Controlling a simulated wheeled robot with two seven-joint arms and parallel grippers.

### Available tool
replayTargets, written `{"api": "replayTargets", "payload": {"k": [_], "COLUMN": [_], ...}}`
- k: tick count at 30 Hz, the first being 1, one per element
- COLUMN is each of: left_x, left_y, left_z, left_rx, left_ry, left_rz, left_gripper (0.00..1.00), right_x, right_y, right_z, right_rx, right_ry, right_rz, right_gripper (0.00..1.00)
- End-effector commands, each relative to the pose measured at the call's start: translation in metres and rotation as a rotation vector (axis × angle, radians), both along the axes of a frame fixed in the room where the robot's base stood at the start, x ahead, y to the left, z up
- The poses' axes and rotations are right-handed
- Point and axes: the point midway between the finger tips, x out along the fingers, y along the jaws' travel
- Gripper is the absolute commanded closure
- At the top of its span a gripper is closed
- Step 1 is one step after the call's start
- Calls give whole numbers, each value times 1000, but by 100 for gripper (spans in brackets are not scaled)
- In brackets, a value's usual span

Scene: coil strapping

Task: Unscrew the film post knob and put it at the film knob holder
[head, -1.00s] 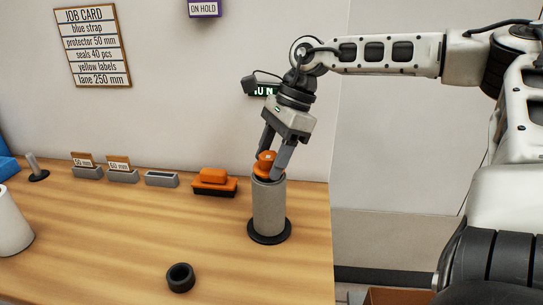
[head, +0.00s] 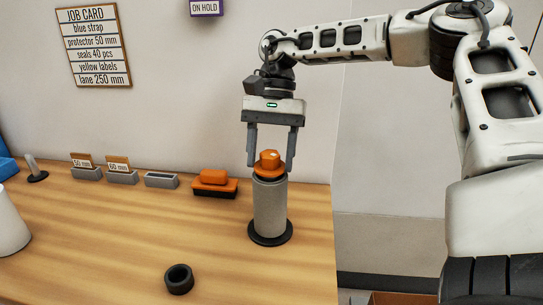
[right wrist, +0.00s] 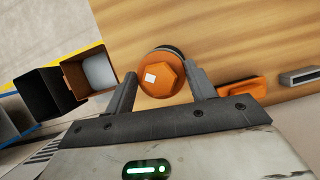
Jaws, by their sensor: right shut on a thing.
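The orange film post knob (head: 269,161) sits on top of the grey film post (head: 270,208), which stands upright on a round black base. My right gripper (head: 271,165) points down from above and is shut on the knob, with one finger on each side. In the right wrist view the knob (right wrist: 163,76) shows between the fingertips, with a white mark on its top. A black open ring (head: 179,279) lies near the front of the table; I cannot tell whether it is the film knob holder. My left gripper is out of view.
An orange and black block (head: 215,184) and several grey holders, including an empty one (head: 161,180), stand along the back. A white cylinder (head: 10,222) is at the left edge. The table between the post and the cylinder is mostly clear. Bins (right wrist: 88,76) show beyond the table edge.

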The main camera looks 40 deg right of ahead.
Motion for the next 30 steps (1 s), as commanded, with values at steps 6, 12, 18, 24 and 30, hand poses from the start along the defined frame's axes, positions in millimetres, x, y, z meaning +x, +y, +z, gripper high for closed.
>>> {"api": "replayTargets", "payload": {"k": [6,12,18,24,30], "left_x": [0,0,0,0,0], "left_y": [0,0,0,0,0], "left_z": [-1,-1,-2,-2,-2], "left_rx": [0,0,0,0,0], "left_ry": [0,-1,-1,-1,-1], "left_rz": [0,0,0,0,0], "left_gripper": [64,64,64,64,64], "right_x": [0,0,1,1,1], "right_y": [0,0,1,0,0], "right_z": [-3,-2,-3,-3,-2], "right_rx": [-2,-1,-3,0,0], "right_ry": [7,3,5,4,3], "right_rz": [259,274,369,449,447], "right_gripper": [81,81,81,81,20]}}
